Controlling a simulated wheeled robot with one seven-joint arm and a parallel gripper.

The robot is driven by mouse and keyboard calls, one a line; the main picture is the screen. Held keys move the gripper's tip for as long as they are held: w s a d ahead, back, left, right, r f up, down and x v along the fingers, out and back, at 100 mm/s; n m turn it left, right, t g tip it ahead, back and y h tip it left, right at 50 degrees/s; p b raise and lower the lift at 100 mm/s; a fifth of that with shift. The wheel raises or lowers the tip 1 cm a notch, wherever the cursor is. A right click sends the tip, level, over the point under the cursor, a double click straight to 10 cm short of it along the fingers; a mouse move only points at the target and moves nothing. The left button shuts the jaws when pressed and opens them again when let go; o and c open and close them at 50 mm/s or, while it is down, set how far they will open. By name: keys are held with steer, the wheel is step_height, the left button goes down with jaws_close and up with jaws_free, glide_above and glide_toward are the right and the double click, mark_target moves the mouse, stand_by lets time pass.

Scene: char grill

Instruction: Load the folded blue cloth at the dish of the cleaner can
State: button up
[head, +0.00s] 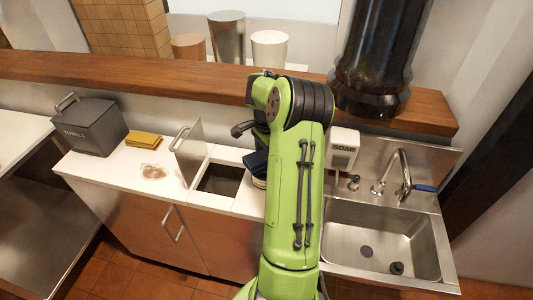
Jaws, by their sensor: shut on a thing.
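The folded blue cloth (256,163) shows as a dark blue edge just left of my green arm. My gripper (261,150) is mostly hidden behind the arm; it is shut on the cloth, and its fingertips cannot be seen. The cleaner can (259,183) shows only as a pale sliver directly below the cloth, on the white counter. The arm hides the rest of the can and its dish. I cannot tell whether the cloth touches the dish.
Left of the can is a square counter opening (221,181) with a raised lid (188,151). A towels box (90,126), yellow folded cloth (144,140) and clear wet-looking patch (153,172) lie farther left. A soap dispenser (343,150) and sink (380,240) are right.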

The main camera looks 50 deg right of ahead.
mark_target(267, 154)
steer(key=shift+r+p, duration=2.5)
steer(key=shift+r, duration=1.1)
steer(key=shift+f, duration=0.1)
